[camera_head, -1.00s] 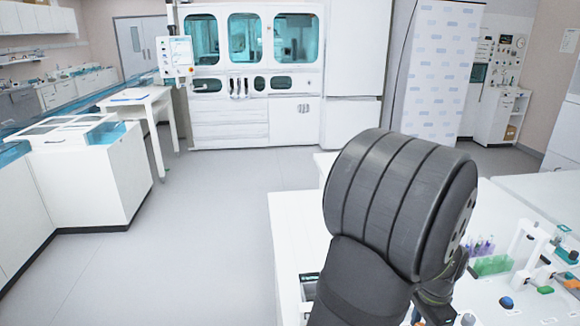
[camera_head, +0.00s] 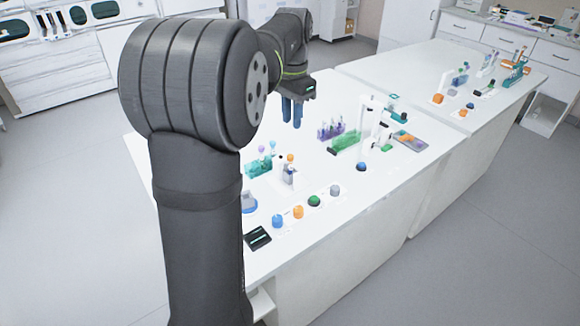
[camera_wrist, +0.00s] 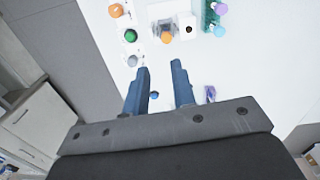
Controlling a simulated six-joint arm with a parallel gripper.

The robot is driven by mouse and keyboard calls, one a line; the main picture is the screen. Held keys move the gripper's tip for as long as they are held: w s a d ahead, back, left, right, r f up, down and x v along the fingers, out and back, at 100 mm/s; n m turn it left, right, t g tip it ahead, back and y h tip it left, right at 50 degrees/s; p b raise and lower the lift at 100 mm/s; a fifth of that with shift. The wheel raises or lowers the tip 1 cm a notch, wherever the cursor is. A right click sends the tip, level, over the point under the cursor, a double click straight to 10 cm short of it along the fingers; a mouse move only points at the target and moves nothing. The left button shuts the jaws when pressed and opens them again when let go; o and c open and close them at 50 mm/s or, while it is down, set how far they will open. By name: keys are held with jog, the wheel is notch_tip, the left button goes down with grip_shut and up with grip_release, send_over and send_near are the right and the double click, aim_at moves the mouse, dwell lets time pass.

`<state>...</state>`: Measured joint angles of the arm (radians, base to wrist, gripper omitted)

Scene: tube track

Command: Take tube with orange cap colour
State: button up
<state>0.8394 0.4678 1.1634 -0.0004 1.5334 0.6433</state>
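In the head view, an orange-capped tube (camera_head: 291,159) stands in a small pale holder (camera_head: 289,176) on the white table. In the wrist view an orange cap (camera_wrist: 166,38) shows at the top, beside the holder (camera_wrist: 187,28), beyond my fingertips. My gripper (camera_head: 291,118) hangs over the table, above and behind the tube in the head view, with its blue fingers pointing down. The wrist view shows the two fingers of my gripper (camera_wrist: 156,75) apart with nothing between them. The tube's body is mostly hidden in both views.
A teal rack (camera_head: 257,169) with coloured-cap tubes stands left of the holder. Round knobs, including an orange one (camera_head: 298,212) and a green one (camera_head: 314,201), line the front edge. A green-and-purple rack (camera_head: 345,141) and a white stand (camera_head: 369,125) are to the right.

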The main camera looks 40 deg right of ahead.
aim_at(291, 155)
jog(key=f, duration=0.9)
jog(key=w+f, duration=0.1)
jog(key=f, duration=0.4)
jog(key=shift+d+f, duration=0.15)
jog(key=shift+f, duration=0.15)
jog(key=c, duration=0.5)
jog(key=shift+r, duration=0.15)
jog(key=shift+r, duration=0.25)
notch_tip(291, 155, up, 4)
jog(key=shift+f, duration=0.2)
jog(key=s+d+r, duration=0.1)
jog(key=s+r, duration=0.1)
jog(key=s, duration=0.1)
jog(key=s+r, duration=0.2)
jog(key=s, duration=0.2)
jog(key=s+d+r, duration=0.1)
jog(key=s+r, duration=0.1)
jog(key=s, duration=0.2)
jog(key=shift+s+d+r, duration=0.25)
jog(key=shift+d+r, duration=0.05)
